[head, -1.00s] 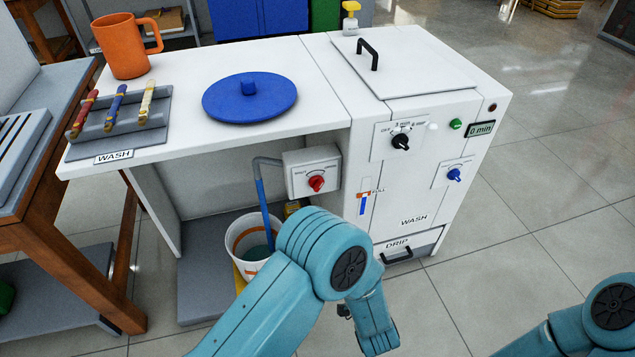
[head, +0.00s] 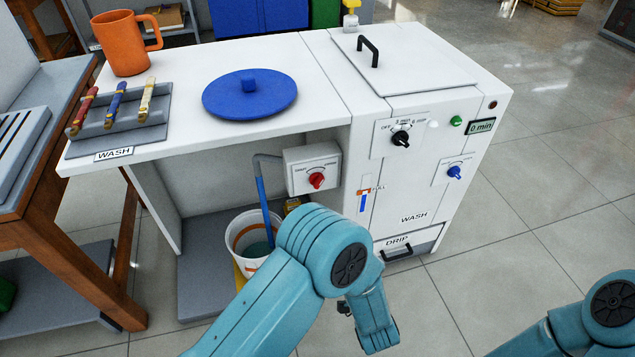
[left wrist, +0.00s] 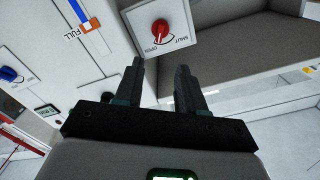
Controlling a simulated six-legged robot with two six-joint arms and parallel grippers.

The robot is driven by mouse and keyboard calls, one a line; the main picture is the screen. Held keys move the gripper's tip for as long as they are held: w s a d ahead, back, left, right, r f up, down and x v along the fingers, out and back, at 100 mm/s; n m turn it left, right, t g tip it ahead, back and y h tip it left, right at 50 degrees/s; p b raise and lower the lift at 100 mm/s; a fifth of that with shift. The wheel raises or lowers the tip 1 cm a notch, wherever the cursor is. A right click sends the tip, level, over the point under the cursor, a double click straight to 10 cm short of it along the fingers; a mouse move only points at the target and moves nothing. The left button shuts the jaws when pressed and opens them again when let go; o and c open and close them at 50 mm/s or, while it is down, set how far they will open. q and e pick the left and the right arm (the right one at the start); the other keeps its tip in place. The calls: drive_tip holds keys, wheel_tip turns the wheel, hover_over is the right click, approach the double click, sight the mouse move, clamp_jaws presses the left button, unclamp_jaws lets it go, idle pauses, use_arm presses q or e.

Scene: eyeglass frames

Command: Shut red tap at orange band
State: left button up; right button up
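The red tap (head: 317,180) sits on a white box under the counter; it also shows in the left wrist view (left wrist: 162,32), with SHUT and OPEN marks beside it. I cannot tell its exact setting. The level gauge on the cabinet front has an orange band (head: 363,192) marked FULL and a blue column (head: 362,204) just below it; the band also shows in the left wrist view (left wrist: 90,27). A white bucket (head: 240,268) with orange stripes holds bluish liquid. My left gripper (left wrist: 160,66) is open and empty, facing the tap, apart from it. My right gripper is outside the views.
A blue pipe (head: 264,205) runs from the tap box into the bucket. A blue knob (head: 454,172), a black dial (head: 400,139) and the drip drawer (head: 408,245) are on the cabinet front. A blue lid (head: 249,97) and orange mug (head: 127,44) stand on top.

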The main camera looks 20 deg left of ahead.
sight(320, 184)
use_arm(q)
drive_tip(key=s+d+f+m+g+h, duration=0.1)
drive_tip(key=d+f+m+g+h, duration=0.55)
drive_tip(key=d+f+h, duration=0.65)
drive_tip(key=s+d+f+m+g+h, duration=0.1)
drive_tip(key=s+d+f+m+g, duration=0.15)
drive_tip(key=s+m+g, duration=0.35)
drive_tip(key=s+d+f+m+g+h, duration=0.1)
drive_tip(key=s+d+f+m+g, duration=0.15)
drive_tip(key=s+m, duration=0.45)
drive_tip(key=s+a+f+m+g+y, duration=0.2)
drive_tip(key=s+a+m+y, duration=0.3)
drive_tip(key=a, duration=0.4)
drive_tip(key=w+a+r+m+t+y, duration=0.6)
drive_tip(key=w+a+m+y, duration=0.15)
drive_tip(key=a, duration=0.35)
drive_tip(key=w+d+r+m+t+y, duration=0.2)
drive_tip(key=w+r+m+t+y, duration=0.15)
drive_tip(key=w+r+t, duration=1)
drive_tip(key=w+a, duration=0.3)
drive_tip(key=w, duration=0.1)
drive_tip(key=w+a+r+g+b, duration=0.1)
drive_tip(key=w+a, duration=0.2)
drive_tip(key=w+a+g+h+b, duration=0.1)
drive_tip(key=w+a, duration=0.1)
drive_tip(key=w, duration=0.2)
drive_tip(key=shift+w+a+r+m+g, duration=0.15)
drive_tip(key=shift+w+a+m+g, duration=0.15)
drive_tip(key=shift+a, duration=0.1)
